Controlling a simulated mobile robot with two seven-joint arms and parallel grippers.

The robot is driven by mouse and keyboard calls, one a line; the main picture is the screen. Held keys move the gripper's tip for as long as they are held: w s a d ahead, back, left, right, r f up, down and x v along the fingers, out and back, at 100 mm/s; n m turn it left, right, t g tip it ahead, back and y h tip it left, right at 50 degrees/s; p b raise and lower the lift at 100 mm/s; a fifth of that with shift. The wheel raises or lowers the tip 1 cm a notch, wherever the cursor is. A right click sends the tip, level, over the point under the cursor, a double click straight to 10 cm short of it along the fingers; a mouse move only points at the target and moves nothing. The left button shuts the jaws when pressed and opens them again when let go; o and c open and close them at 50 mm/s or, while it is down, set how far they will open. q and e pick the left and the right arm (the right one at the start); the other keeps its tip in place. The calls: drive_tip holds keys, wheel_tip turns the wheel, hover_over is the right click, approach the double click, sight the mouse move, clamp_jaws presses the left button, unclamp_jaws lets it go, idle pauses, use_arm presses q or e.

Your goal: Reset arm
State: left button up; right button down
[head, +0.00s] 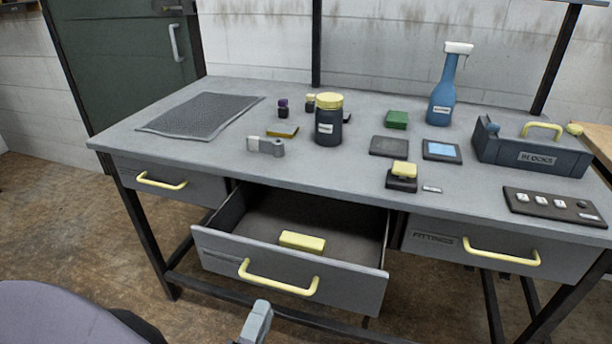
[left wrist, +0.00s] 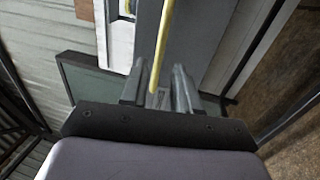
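The middle drawer (head: 285,262) of the workbench is pulled out, with a yellow block (head: 302,241) lying inside it. A yellow handle (head: 277,279) is on its front. My left gripper (head: 256,324) is at the bottom edge of the head view, just below and in front of that handle, and appears apart from it. In the left wrist view my left gripper (left wrist: 161,88) shows two grey fingers with a gap between them, and a yellow handle bar (left wrist: 164,40) shows beyond, lined up with the gap. I see nothing held. My right gripper is not in view.
The workbench (head: 225,150) carries a mesh mat (head: 200,113), a yellow-lidded jar (head: 328,122), a blue spray bottle (head: 446,90), a blocks box (head: 532,150) and a switch panel (head: 553,206). The left drawer (head: 170,184) and the fittings drawer (head: 490,250) are closed.

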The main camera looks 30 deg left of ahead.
use_arm(q)
drive_tip(key=d+m+g+h+p, duration=0.35)
drive_tip(key=d+m+h, duration=0.3)
drive_tip(key=m, duration=0.65)
drive_tip(key=s+f+m+g+p, duration=0.1)
drive_tip(key=m+g, duration=0.1)
drive_tip(key=m, duration=0.1)
drive_tip(key=s+f+m+g+p, duration=0.1)
drive_tip(key=f+m, duration=0.1)
drive_tip(key=m, duration=0.1)
drive_tip(key=s+f+m+g+p, duration=0.1)
drive_tip(key=m+g, duration=0.1)
drive_tip(key=m, duration=0.2)
drive_tip(key=shift+s+a+f+g, duration=0.15)
drive_tip(key=shift+a+f+g, duration=0.1)
drive_tip(key=shift+a+g, duration=0.1)
